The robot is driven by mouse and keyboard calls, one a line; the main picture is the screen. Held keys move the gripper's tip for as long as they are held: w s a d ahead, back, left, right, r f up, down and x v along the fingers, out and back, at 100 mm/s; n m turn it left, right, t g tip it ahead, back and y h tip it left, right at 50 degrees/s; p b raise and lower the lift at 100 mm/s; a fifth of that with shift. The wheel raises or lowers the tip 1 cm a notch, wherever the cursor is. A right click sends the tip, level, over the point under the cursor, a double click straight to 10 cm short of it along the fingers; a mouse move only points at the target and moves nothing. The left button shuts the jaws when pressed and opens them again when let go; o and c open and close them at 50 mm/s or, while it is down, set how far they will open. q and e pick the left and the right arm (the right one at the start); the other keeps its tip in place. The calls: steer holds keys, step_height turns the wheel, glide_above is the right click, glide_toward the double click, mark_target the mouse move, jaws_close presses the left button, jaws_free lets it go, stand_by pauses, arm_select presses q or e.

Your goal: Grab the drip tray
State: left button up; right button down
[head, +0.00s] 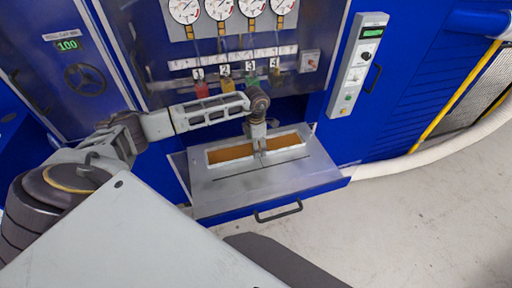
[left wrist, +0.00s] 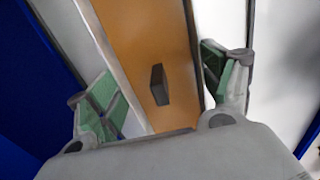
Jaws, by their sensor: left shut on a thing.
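The drip tray (head: 228,162) is a long, pale, shallow tray with an orange-brown inside, set in the grey top of a pulled-out blue drawer. In the left wrist view its pale rim (left wrist: 104,38) runs along the orange floor, with a small dark block standing in the middle. My left gripper (head: 262,150) reaches down onto the middle of the tray. The exact finger contact is partly hidden. My right gripper is not in view.
The drawer (head: 210,195) has a dark front handle (head: 278,212). Behind stands a blue machine with gauges (head: 218,8) and numbered coloured valves. A grey control box (head: 357,65) hangs at right. A pale hose (head: 430,158) crosses the right. The grey floor (head: 400,225) is clear.

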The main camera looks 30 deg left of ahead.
arm_select(q)
steer(key=shift+r, duration=0.1)
step_height(320, 180, up, 9)
steer(key=shift+f+b, duration=0.2)
steer(key=shift+b, duration=0.8)
steer(key=shift+r, duration=0.65)
